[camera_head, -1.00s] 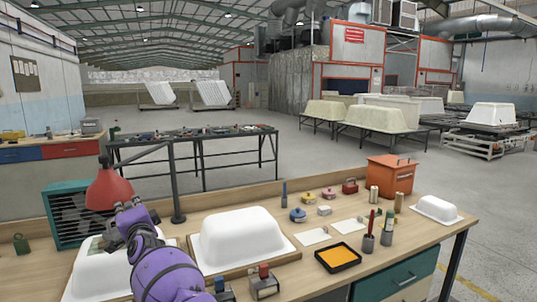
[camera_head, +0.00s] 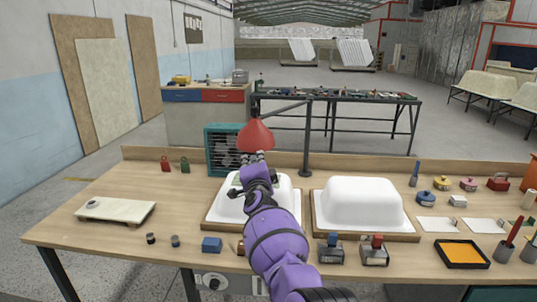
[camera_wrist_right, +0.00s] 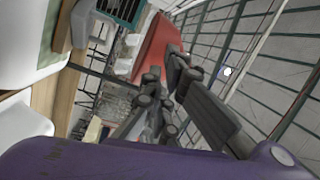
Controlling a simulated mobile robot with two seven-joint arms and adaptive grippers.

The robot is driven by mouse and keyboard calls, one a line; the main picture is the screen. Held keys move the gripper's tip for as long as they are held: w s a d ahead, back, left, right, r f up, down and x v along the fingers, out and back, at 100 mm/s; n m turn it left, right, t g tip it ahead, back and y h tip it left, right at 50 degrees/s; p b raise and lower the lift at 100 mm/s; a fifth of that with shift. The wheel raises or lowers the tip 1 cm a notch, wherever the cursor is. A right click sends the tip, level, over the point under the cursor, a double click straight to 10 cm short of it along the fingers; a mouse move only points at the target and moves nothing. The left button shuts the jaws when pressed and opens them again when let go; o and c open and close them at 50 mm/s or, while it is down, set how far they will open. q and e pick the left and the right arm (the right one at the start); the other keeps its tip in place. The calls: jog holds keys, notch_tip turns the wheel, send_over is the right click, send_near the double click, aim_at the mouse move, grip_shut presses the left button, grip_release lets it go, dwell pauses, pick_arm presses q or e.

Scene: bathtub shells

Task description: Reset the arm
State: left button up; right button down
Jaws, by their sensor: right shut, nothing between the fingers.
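My purple right arm reaches up from the bottom middle of the head view. Its dark right gripper (camera_head: 259,157) is shut and empty, with its tips just below the red lamp shade (camera_head: 256,136). The gripper is over the left white tub shell (camera_head: 288,203), partly hiding it, and I cannot tell the gap between them. In the right wrist view the gripper's dark fingers (camera_wrist_right: 165,75) show against the red lamp shade (camera_wrist_right: 152,47). My left gripper is not in view.
A second white shell (camera_head: 360,203) sits on a board to the right.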

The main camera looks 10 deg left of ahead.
notch_tip(320, 180, up, 5)
jog(key=n+y, duration=0.1)
jog(key=n, duration=0.2)
jog(key=s+d+f+n, duration=0.2)
jog(key=d+n, duration=0.1)
jog(key=d, duration=0.4)
jog(key=s+d+f+n+g+h, duration=0.1)
jog(key=s+d+f+n+h, duration=0.1)
jog(key=s+d+f, duration=0.8)
jog(key=s+d+f+n+g+h, duration=0.1)
jog(key=s+d+f+n, duration=0.2)
jog(key=s+d+f, duration=0.7)
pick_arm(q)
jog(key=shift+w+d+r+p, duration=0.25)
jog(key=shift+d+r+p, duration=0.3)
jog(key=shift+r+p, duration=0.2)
pick_arm(e)
jog(key=s+d+f+g+h, duration=0.1)
jog(key=s+d+f+g, duration=0.1)
jog(key=s+f, duration=0.6)
jog(key=s+d+f+n+g, duration=0.1)
jog(key=s+d+f+g, duration=0.2)
jog(key=s+f, duration=0.5)
jog(key=s+d+f+g+h, duration=0.1)
jog(key=s+f, duration=0.8)
jog(key=s, duration=1.9)
jog(key=d+g, duration=0.1)
jog(key=d, duration=0.1)
jog(key=shift+d+n+g+h, duration=0.3)
jog(key=shift+g, duration=0.1)
